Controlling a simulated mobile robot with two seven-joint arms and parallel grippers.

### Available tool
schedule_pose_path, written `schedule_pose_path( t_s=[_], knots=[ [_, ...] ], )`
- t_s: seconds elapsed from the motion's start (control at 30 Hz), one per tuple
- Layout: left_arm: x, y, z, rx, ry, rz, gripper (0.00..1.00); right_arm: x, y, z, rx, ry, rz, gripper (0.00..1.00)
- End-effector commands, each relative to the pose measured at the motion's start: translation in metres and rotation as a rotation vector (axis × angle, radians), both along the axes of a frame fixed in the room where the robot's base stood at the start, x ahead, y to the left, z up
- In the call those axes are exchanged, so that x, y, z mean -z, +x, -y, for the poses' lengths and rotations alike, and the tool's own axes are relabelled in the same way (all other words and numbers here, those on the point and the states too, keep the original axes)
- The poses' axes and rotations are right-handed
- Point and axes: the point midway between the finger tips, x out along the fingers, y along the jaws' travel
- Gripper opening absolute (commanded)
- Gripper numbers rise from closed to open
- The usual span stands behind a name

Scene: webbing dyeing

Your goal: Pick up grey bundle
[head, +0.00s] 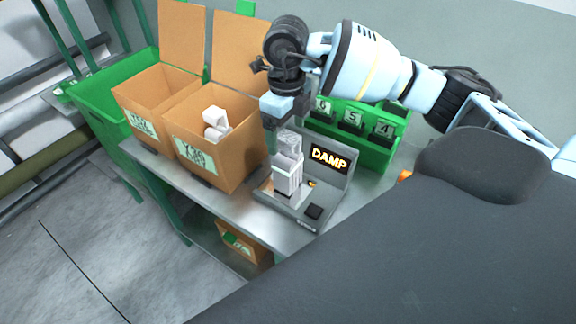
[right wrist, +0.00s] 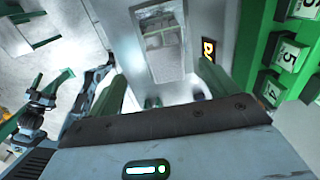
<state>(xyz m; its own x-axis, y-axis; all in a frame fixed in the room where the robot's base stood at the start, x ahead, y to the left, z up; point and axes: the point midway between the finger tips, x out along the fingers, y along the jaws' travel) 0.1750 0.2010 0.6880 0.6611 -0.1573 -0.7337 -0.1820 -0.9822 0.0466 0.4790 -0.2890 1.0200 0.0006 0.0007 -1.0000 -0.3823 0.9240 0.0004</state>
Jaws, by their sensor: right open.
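The grey bundle (head: 287,178), pale grey folded webbing, stands on a grey meter (head: 316,204) whose display (head: 329,158) reads DAMP. In the right wrist view the bundle (right wrist: 160,38) lies ahead, between the lines of the fingers. My right gripper (head: 281,140) is open with green fingers, close above the top of the bundle. The right wrist view shows the gripper (right wrist: 163,85) empty, its fingers apart and a gap ahead of them to the bundle. What looks like my left arm (right wrist: 98,82) shows at the left there; its gripper is unclear.
Two open cardboard boxes (head: 236,160) stand left of the meter; the nearer holds white rolls (head: 215,122). A green rack (head: 372,150) with numbered slots stands close on the right. A green bin (head: 88,90) is at far left. The bench's front edge (head: 225,203) is clear.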

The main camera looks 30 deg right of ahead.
Motion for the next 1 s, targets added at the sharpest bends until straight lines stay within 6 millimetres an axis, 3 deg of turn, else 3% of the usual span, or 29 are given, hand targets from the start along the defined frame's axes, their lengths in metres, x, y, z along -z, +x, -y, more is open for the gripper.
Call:
schedule_pose_path(
  t_s=[0.13, 0.37, 0.7, 1.0],
  knots=[
    [0.0, 0.0, -0.001, 0.002, 0.002, -0.001, 0.67, 0.016, 0.0, 0.001, 0.001, -0.002, -0.001, 0.85],
    [-0.001, 0.001, -0.001, 0.001, 0.002, 0.003, 0.67, 0.023, 0.001, 0.002, 0.001, -0.001, -0.002, 0.85],
    [-0.005, 0.004, -0.001, 0.001, 0.002, 0.012, 0.67, 0.066, 0.005, 0.007, 0.001, -0.002, -0.001, 0.85],
    [-0.005, 0.004, -0.001, 0.0, 0.001, 0.011, 0.67, 0.07, 0.005, 0.007, 0.0, -0.001, 0.0, 0.85]
  ],
)
